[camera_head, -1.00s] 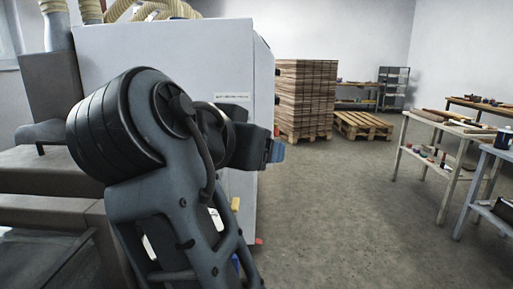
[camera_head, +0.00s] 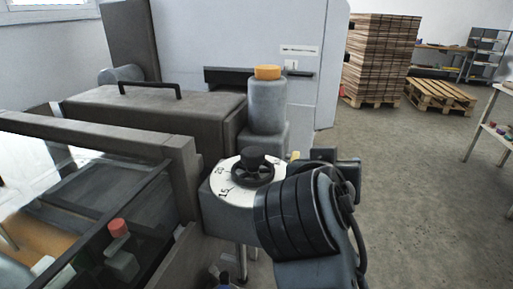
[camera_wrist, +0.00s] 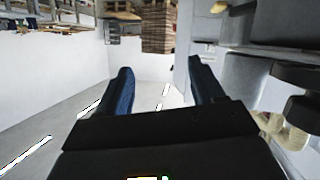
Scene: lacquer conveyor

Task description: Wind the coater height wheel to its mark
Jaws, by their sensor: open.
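The coater height wheel (camera_head: 252,174) is a small black handwheel with a dark central knob. It lies flat on a round white dial (camera_head: 222,186) with black numbers, of which 15 and 20 are readable. Part of the dial is hidden by the wheel and my arm, and I cannot make out a mark or pointer. My gripper (camera_wrist: 164,88) shows two dark blue fingers, apart and empty, in the wrist view. In the head view my wrist is right of the wheel, apart from it, and the fingertips are not clearly visible.
A grey post with an orange cap (camera_head: 268,73) stands just behind the wheel. A grey cover with a black handle (camera_head: 150,86) and a red knob (camera_head: 119,228) are left. Stacked boards (camera_head: 380,55) and a pallet (camera_head: 440,97) stand back right.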

